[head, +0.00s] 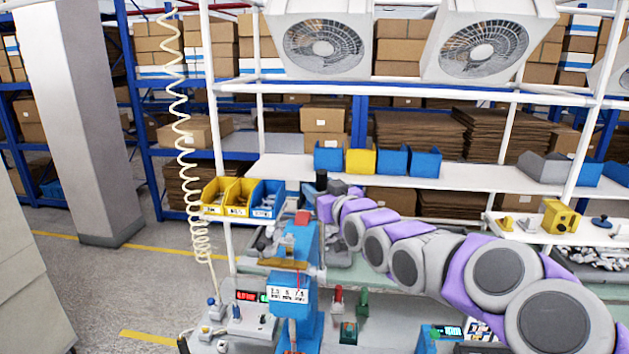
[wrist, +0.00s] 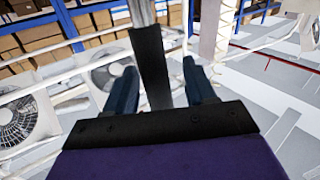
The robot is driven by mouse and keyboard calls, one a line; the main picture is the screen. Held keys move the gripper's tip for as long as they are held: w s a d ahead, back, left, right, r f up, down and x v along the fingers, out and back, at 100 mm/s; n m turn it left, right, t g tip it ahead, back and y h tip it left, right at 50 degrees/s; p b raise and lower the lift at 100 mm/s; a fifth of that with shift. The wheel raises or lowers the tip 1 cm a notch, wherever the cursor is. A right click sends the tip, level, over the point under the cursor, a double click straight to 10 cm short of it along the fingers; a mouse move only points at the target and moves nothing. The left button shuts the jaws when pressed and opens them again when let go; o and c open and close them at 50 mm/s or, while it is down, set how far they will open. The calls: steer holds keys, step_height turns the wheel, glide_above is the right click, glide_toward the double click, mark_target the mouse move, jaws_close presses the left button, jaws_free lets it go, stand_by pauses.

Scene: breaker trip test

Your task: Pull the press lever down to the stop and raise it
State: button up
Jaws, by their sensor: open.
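The blue press (head: 303,262) stands on the bench in the head view, with a white number plate on its front. The black grip of its lever (head: 321,180) shows above the press, beside my gripper (head: 335,188). In the wrist view, the black grip (wrist: 153,75) with a grey bar beyond it lies between the two dark fingers of my gripper (wrist: 160,75). The fingers are apart, with visible gaps on both sides of the grip. The lever's pivot is hard to make out behind the press head and my arm.
Yellow and blue bins (head: 239,196) sit left of the press. A coiled cream hose (head: 183,130) hangs at the left. A control box with a red display (head: 247,296) and small green and red devices (head: 361,303) stand near the press. Fans (head: 323,46) hang above.

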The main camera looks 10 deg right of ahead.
steer(key=shift+w+d+p, duration=0.25)
steer(key=shift+w+p, duration=0.05)
steer(key=shift+w, duration=1)
steer(key=shift+a, duration=0.7)
steer(key=shift+c, duration=1.3)
steer(key=shift+d, duration=0.3)
steer(key=shift+c, duration=1.4)
jaws_close()
